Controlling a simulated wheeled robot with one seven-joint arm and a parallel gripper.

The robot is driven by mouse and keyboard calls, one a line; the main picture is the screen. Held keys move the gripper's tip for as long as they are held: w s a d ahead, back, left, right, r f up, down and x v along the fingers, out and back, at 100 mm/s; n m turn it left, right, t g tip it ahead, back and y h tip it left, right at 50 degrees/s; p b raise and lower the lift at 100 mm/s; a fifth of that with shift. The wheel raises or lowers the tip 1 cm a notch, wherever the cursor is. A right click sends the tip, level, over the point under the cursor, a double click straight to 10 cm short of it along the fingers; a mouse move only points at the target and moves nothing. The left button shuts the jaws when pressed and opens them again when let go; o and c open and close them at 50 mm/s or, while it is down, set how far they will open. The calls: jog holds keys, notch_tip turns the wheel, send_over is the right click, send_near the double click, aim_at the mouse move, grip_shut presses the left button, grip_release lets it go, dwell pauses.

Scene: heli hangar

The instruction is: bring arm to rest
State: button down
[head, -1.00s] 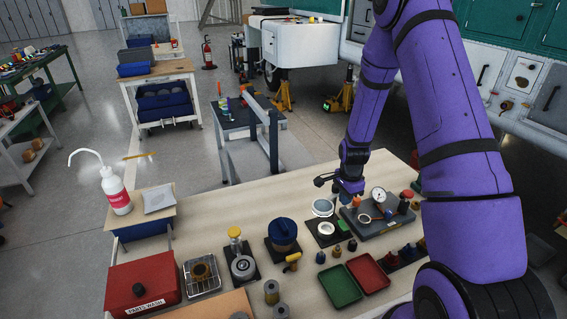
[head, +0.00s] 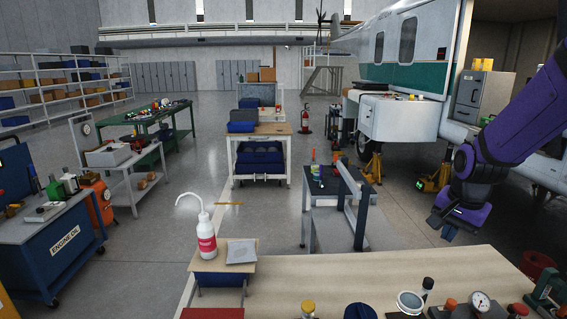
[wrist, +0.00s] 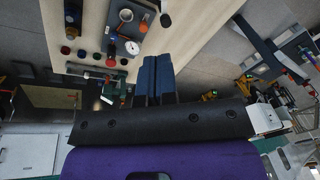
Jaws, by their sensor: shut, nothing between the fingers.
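My purple arm comes in from the right edge of the head view. My gripper (head: 447,228) hangs at its end, beyond the far right part of the workbench (head: 400,268) and raised above the floor. In the wrist view my gripper's two blue fingers (wrist: 156,75) lie side by side, shut with nothing between them. They appear clear of the bench and of the items on it.
On the bench's near edge stand a dial gauge (head: 480,301), a white-topped round piece (head: 410,302) and several small parts. A grey stand (head: 338,225) is left of my gripper. A white bottle (head: 206,236) stands farther left. Open floor lies around the stand.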

jog(key=s+a+r+n+t, duration=0.1)
jog(key=s+a+r+n, duration=0.2)
jog(key=s+r+n, duration=0.2)
jog(key=s+a+r+n+t, duration=0.1)
jog(key=s+a+r+n, duration=0.2)
jog(key=s+r, duration=0.7)
jog(key=s+n, duration=0.2)
jog(key=s, duration=0.5)
jog(key=shift+a+r+t, duration=0.15)
jog(key=shift+r+t, duration=0.2)
jog(key=shift+t, duration=0.05)
jog(key=shift+w, duration=0.15)
